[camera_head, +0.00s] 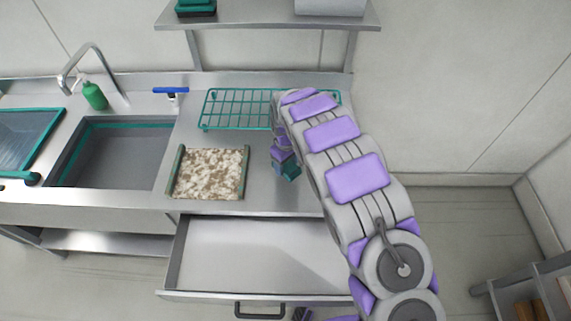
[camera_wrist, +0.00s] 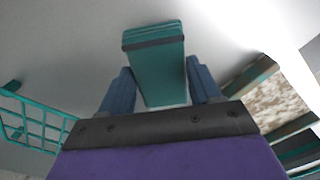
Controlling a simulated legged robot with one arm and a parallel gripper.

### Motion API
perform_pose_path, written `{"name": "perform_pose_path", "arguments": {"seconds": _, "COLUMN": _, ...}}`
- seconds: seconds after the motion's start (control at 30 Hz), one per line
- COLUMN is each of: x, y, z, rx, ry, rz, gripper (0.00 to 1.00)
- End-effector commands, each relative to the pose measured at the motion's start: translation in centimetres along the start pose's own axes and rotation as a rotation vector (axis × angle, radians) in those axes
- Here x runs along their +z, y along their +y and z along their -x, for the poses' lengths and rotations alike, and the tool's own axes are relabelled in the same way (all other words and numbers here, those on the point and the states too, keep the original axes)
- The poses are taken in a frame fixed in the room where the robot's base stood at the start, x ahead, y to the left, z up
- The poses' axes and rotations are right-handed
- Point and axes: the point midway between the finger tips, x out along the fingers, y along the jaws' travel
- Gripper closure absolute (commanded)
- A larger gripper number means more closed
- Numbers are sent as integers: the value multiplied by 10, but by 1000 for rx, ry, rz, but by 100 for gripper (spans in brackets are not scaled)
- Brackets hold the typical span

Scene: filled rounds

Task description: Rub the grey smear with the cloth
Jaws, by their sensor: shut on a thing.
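My gripper (camera_head: 284,160) is over the right part of the steel counter, just right of a mottled board. It also shows in the wrist view (camera_wrist: 160,84), where its two blue fingers are shut on a teal block-shaped thing (camera_wrist: 156,62) with a dark band near its far end. The teal thing (camera_head: 291,171) shows small below the gripper in the head view. I cannot tell whether it is the cloth, or whether it touches the counter. I cannot make out a grey smear in either view; my arm hides part of the counter.
The brown-and-white mottled board (camera_head: 210,172) has teal side rails. A teal wire rack (camera_head: 235,109) stands behind. The sink (camera_head: 112,155), green bottle (camera_head: 95,96) and blue-handled tool (camera_head: 171,91) are left. An open drawer (camera_head: 255,255) juts out below the counter front.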

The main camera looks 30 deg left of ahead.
Motion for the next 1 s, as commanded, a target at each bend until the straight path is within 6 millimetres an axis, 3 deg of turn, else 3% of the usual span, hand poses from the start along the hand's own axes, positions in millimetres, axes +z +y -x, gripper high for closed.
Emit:
{"name": "perform_pose_path", "arguments": {"seconds": 0.3, "x": -4, "y": 1, "z": 22, "rx": -1, "ry": -6, "rz": -3, "gripper": 66}}
{"name": "perform_pose_path", "arguments": {"seconds": 1.0, "x": -3, "y": 1, "z": 24, "rx": -1, "ry": -4, "rz": -4, "gripper": 66}}
